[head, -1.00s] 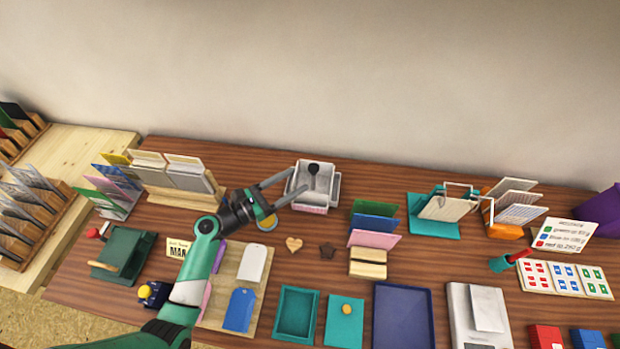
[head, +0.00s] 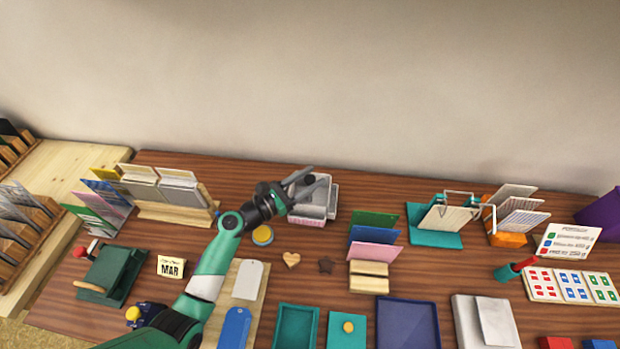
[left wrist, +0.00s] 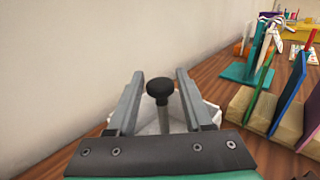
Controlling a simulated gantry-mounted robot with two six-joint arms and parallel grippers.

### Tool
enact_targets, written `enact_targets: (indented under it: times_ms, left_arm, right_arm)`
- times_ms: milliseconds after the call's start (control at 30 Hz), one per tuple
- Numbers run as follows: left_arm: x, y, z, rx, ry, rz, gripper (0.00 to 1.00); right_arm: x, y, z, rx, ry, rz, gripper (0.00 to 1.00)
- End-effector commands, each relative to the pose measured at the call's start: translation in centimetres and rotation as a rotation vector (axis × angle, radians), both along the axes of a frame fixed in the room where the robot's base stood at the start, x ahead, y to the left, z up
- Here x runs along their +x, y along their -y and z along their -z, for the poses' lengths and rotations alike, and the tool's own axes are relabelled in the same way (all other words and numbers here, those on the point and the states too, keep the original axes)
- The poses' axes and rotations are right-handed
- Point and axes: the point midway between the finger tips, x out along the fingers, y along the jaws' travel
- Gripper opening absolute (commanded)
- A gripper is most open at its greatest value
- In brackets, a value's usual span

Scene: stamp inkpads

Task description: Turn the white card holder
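A white boxy holder (head: 331,203) stands near the back of the table in the head view; I take it for the white card holder. It carries an upright grey post with a black knob (left wrist: 159,90), seen in the left wrist view. My left gripper (head: 317,179) reaches over it, fingers pointing right and back. In the left wrist view my left gripper (left wrist: 160,75) is open, with one finger on each side of the knob and post and visible gaps between. The gripper hides much of the holder. My right gripper is not in view.
A wooden rack (head: 175,214) with pale cards stands to the left. A yellow-topped round pad (head: 262,235), a wooden heart (head: 291,260) and a dark star (head: 326,265) lie in front. A wooden block rack (head: 368,269) with coloured cards stands to the right. The wall is behind.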

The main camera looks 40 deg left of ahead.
Motion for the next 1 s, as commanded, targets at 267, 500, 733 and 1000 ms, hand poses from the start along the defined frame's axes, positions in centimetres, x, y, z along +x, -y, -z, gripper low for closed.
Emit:
enact_targets:
  times_ms: [267,500,733,1000]
  left_arm:
    - [-0.02,0.00,0.01,0.000,0.000,0.000,0.00]
    - [-0.03,0.00,0.01,0.000,0.000,0.000,0.00]
    - [-0.03,0.00,0.02,0.000,0.000,0.000,0.00]
    - [-0.03,0.00,0.02,0.000,0.000,0.000,0.00]
  right_arm:
    - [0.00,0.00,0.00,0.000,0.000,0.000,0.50]
    - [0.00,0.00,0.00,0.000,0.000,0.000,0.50]
    - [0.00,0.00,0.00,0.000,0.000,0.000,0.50]
    - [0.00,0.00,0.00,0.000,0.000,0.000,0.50]
